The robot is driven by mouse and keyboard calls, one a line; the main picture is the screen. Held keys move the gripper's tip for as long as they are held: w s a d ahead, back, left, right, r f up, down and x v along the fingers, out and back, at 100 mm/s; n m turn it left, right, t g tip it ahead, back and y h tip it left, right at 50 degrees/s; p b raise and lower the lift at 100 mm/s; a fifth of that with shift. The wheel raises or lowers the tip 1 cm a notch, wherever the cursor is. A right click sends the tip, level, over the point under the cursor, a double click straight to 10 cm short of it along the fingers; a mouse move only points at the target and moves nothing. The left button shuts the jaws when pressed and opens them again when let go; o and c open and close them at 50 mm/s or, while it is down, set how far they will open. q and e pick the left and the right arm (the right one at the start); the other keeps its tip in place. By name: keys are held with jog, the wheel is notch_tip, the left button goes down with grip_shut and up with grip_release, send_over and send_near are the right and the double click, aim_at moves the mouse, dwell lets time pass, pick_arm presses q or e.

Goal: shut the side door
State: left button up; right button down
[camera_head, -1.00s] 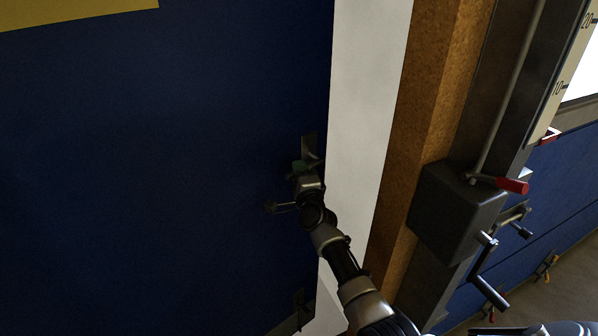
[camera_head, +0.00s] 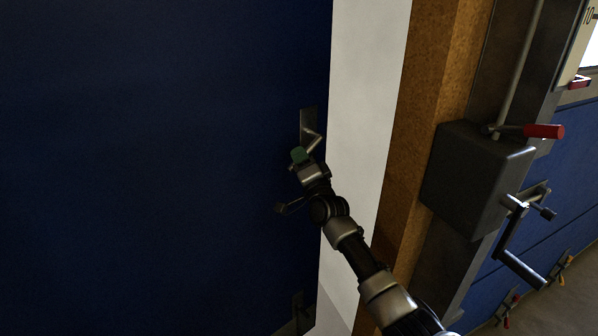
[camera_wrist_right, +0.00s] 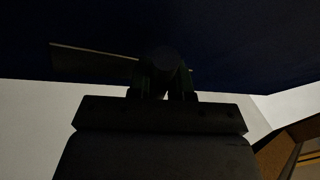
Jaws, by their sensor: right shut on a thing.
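The side door (camera_head: 160,170) is a large dark blue panel filling the left of the head view. A metal handle plate (camera_head: 307,118) with a bent lever (camera_head: 313,138) sits near its right edge. My right gripper (camera_head: 298,156) is at this handle, its arm coming up from the lower right. In the right wrist view the gripper fingers (camera_wrist_right: 163,85) are shut around a dark rounded piece that looks like the handle, against the dark door (camera_wrist_right: 250,45). The exact grip is in shadow. My left gripper is not in view.
A white upright surface (camera_head: 365,110) runs beside the door's right edge, then a brown wooden post (camera_head: 435,90). Farther right are a dark box (camera_head: 475,180) with a red-gripped lever (camera_head: 543,131) and a crank handle (camera_head: 515,240). Bare floor shows at lower right.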

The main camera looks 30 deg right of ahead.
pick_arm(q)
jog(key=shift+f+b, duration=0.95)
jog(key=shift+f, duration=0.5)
pick_arm(e)
jog(key=shift+d+f+n+y, duration=0.25)
jog(key=shift+f+n+y, duration=0.15)
jog(key=shift+n, duration=0.5)
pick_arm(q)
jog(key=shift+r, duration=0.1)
